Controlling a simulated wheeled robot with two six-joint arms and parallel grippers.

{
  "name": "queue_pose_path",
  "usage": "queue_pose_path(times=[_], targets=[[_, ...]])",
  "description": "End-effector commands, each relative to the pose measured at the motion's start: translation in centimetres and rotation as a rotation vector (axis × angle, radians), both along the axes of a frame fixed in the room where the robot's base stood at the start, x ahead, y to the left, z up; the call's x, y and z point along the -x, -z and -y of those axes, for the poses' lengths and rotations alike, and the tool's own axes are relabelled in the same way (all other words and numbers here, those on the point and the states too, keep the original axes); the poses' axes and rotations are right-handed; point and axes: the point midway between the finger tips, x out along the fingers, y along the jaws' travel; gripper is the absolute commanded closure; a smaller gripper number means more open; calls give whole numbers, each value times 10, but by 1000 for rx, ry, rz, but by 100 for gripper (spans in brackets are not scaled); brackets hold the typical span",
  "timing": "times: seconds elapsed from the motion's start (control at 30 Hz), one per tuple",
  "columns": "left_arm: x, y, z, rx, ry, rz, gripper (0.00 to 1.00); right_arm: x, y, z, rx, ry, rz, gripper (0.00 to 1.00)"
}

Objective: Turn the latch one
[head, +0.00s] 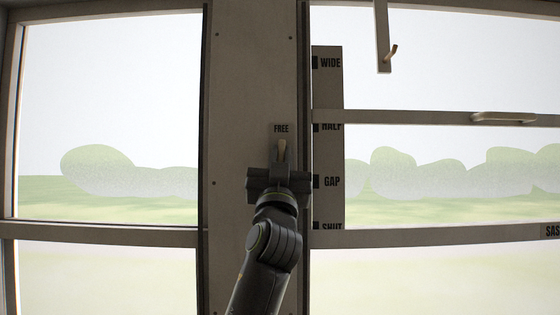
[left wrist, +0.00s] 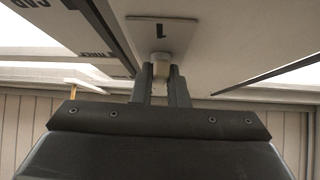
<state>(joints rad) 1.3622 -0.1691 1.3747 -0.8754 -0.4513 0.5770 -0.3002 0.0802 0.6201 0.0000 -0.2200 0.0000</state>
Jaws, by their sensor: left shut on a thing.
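The latch (head: 282,149) is a small brass-coloured lever on the post between the windows. Its visible tip points up to a plate marked FREE (head: 281,128). My left gripper (head: 280,170) is at the latch from below and hides its lower part. In the left wrist view, the fingers (left wrist: 160,84) are shut on the pale latch piece (left wrist: 161,62), below a plate marked 1 (left wrist: 160,33). My right gripper is not in view.
A scale strip (head: 328,90) marked WIDE, HALF, GAP and SHUT stands just right of the post. A sash rail with a handle (head: 503,117) crosses the right window. A bar with a brass hook (head: 390,53) hangs above it. Window panes lie on both sides.

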Motion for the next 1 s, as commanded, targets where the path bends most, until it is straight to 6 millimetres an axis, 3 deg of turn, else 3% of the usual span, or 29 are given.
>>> queue_pose_path(times=[0.83, 0.87, 1.0], targets=[[-2, 3, 1, 93, 1, -7, 100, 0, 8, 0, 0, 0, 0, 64], [-2, 3, 1, 93, 1, -7, 85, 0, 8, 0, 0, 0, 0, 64], [-1, 2, 1, 92, 1, -6, 67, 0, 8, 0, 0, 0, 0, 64]])
